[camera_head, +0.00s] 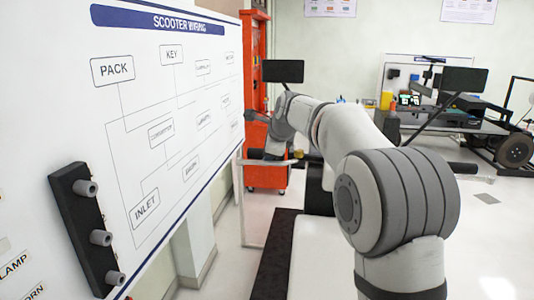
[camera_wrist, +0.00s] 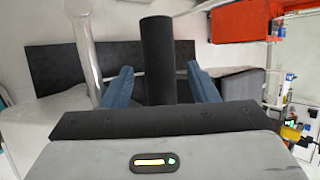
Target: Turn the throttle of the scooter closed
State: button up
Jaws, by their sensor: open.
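A black cylindrical grip (camera_wrist: 156,50), which appears to be the scooter's throttle, stands upright in the middle of the wrist view. My gripper (camera_wrist: 159,68) is open, with one blue finger on each side of the grip and visible gaps between. The grip's lower end is hidden behind my gripper body. A pale metal lever (camera_wrist: 85,50) runs beside it, left of the left finger. In the head view, my arm reaches forward to the scooter's handlebar area, where a black grip end (camera_head: 254,153) shows left of my wrist. The fingers are not clear there.
A wiring board (camera_head: 120,135) stands along the left. The scooter's dark mirrors (camera_head: 283,71) rise left and right of my arm. An orange cabinet (camera_head: 255,60) stands behind. A cluttered workbench (camera_head: 440,115) is at the back right. A dark mat (camera_head: 277,255) lies on the floor.

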jog(key=v, duration=0.6)
jog(key=shift+s+r+b, duration=0.2)
jog(key=shift+b, duration=0.1)
jog(key=shift+d, duration=0.15)
